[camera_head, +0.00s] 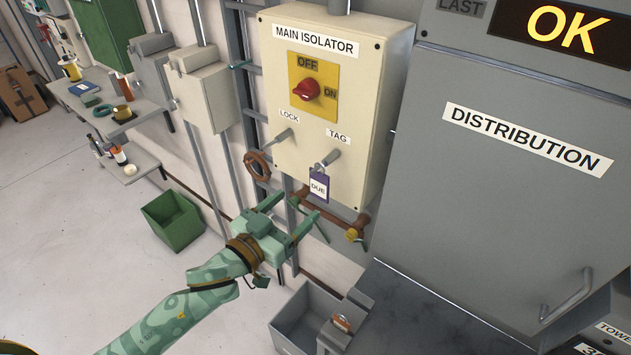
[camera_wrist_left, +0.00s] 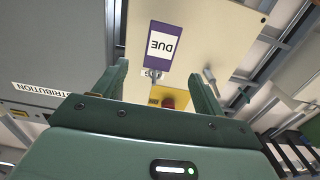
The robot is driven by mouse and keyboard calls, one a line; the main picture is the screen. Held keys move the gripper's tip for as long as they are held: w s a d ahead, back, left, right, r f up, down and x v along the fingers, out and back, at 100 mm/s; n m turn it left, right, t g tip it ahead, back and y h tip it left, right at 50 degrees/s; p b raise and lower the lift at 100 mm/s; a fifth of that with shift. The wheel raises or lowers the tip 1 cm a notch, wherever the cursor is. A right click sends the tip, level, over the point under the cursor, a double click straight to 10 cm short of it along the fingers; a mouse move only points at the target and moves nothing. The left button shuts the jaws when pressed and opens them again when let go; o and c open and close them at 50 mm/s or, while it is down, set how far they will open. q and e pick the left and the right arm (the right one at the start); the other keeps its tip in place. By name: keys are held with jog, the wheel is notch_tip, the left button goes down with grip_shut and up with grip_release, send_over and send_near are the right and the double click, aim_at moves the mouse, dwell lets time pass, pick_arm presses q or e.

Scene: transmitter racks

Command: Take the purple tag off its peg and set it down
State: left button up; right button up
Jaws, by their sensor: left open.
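The purple tag (camera_head: 319,187) has a white face marked DUE. It hangs from the TAG peg (camera_head: 327,158) on the cream MAIN ISOLATOR box (camera_head: 355,120). In the left wrist view the purple tag (camera_wrist_left: 161,46) appears upside down, ahead of the fingers. My left gripper (camera_head: 300,210) is open and empty, below and left of the tag and apart from it. In the left wrist view its two green fingers (camera_wrist_left: 163,82) stand spread. The LOCK peg (camera_head: 284,135) is bare. My right gripper is not in view.
A grey DISTRIBUTION cabinet (camera_head: 520,190) stands on the right. Brown pipework with a yellow fitting (camera_head: 352,235) runs below the isolator. A grey open bin (camera_head: 305,318) stands below, beside a dark surface (camera_head: 400,310). A green crate (camera_head: 173,222) sits on the floor at left.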

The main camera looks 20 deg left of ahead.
aim_at(318, 183)
pick_arm(q)
jog(key=x, duration=1.1)
jog(key=shift+w+f+p, duration=0.1)
jog(key=shift+p, duration=0.25)
jog(key=c, duration=1.1)
jog(key=shift+o, duration=0.2)
jog(key=shift+r+p, duration=0.35)
jog(key=shift+p, duration=0.1)
